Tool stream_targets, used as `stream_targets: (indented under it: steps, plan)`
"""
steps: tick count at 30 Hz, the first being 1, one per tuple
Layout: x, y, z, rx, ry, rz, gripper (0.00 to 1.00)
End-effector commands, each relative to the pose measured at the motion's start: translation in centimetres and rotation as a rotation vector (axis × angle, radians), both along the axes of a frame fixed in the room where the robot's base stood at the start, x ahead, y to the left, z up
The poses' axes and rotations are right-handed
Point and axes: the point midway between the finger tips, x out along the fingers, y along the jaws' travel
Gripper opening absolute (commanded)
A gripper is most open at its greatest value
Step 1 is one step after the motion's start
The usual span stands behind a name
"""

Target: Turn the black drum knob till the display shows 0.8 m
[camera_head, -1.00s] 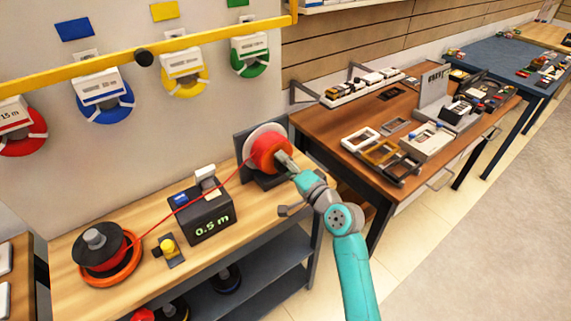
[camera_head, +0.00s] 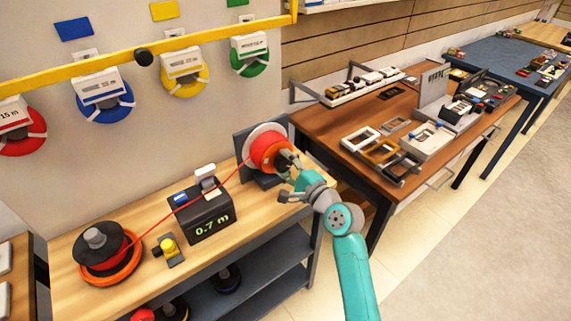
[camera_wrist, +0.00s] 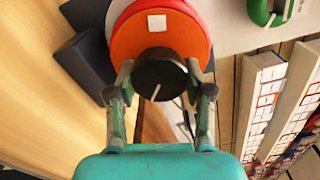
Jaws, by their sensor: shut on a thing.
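The black drum knob (camera_wrist: 160,75) sits at the front of the red-orange drum (camera_wrist: 158,28) in the wrist view. My gripper (camera_wrist: 160,84) is shut on the knob, one finger on each side. In the head view the drum (camera_head: 268,150) stands at the right end of the wooden bench, and my gripper (camera_head: 287,165) is at its front, hiding most of the knob. The display (camera_head: 211,228) on the dark counter box reads 0.7 m in green. A red line (camera_head: 190,203) runs taut from the left spool past the box to the drum.
A red spool with a black top (camera_head: 104,247) stands on the bench's left. A yellow-topped piece (camera_head: 168,247) lies left of the box. A brown table (camera_head: 345,118) with frames and parts stands close at right. Coloured reels hang on the wall behind.

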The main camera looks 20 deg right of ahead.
Motion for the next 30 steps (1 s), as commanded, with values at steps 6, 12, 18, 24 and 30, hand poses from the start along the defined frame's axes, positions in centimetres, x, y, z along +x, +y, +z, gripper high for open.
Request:
stream_targets:
  steps: [6,12,18,24,30]
  plan:
    - [0.0,-0.1,-0.1,0.005,0.003,-0.002,0.17]
    - [0.0,-0.1,-0.1,0.004,0.003,-0.002,0.17]
    - [0.0,0.0,-0.1,0.004,0.003,-0.001,0.77]
    - [0.0,0.0,0.0,0.004,0.003,-0.001,0.77]
    - [-1.4,-0.5,-0.1,0.005,0.003,-0.002,0.77]
